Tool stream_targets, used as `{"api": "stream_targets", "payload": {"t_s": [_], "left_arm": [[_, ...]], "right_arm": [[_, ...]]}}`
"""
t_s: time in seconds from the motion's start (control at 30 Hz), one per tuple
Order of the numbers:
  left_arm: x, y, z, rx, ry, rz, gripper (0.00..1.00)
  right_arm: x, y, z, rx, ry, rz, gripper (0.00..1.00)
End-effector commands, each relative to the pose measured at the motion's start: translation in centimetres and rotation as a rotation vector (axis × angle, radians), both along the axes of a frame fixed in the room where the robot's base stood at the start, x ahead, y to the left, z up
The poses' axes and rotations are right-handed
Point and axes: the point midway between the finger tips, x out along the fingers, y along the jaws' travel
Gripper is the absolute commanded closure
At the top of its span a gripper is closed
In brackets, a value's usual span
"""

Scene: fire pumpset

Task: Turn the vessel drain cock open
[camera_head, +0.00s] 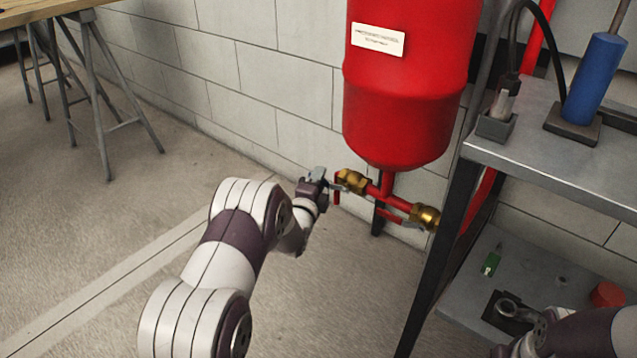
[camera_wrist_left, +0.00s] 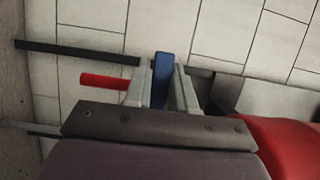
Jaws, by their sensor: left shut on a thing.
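The red vessel (camera_head: 405,90) hangs upright by the wall, with red pipework under it. A brass cock (camera_head: 350,180) sits at the left end of that pipework and a second brass fitting (camera_head: 425,216) at the right end. My left gripper (camera_head: 322,175) is at the left cock; in the left wrist view its fingers (camera_wrist_left: 161,88) are shut on a narrow blue handle (camera_wrist_left: 162,75). Which cock part the handle joins is hidden by the gripper. A red stub (camera_wrist_left: 103,81) shows beside the fingers. My right arm is at the lower right; its gripper jaws are not clear.
A grey metal bench (camera_head: 560,150) stands at the right, with a blue cylinder (camera_head: 597,78) on it. Its lower shelf (camera_head: 470,305) holds a green item (camera_head: 491,263) and a red cap (camera_head: 607,294). The floor at the left is clear up to the trestle table (camera_head: 85,75).

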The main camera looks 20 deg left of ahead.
Motion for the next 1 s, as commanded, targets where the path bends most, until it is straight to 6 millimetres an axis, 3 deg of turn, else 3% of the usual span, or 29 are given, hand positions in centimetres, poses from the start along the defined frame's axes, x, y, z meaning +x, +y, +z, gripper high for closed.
{"api": "stream_targets", "payload": {"t_s": [0.5,0.53,0.6,0.87,1.0], "left_arm": [[0.0,-0.1,0.1,0.019,-0.005,-0.002,1.0],[0.0,-0.1,0.1,0.019,-0.005,-0.002,0.72],[0.0,-0.1,0.1,0.018,-0.005,-0.002,0.54],[0.0,0.0,0.1,0.017,-0.005,-0.001,0.54],[-1.5,-0.1,0.6,0.017,-0.003,-0.001,0.54]], "right_arm": [[0.0,0.0,0.0,0.0,0.0,0.0,1.0],[0.0,0.0,0.0,0.0,0.0,0.0,1.0],[0.0,0.0,0.0,0.0,0.0,0.0,1.0],[0.0,0.0,0.1,0.0,0.0,0.0,1.0],[0.0,0.0,1.4,0.0,0.0,0.0,1.0]]}}
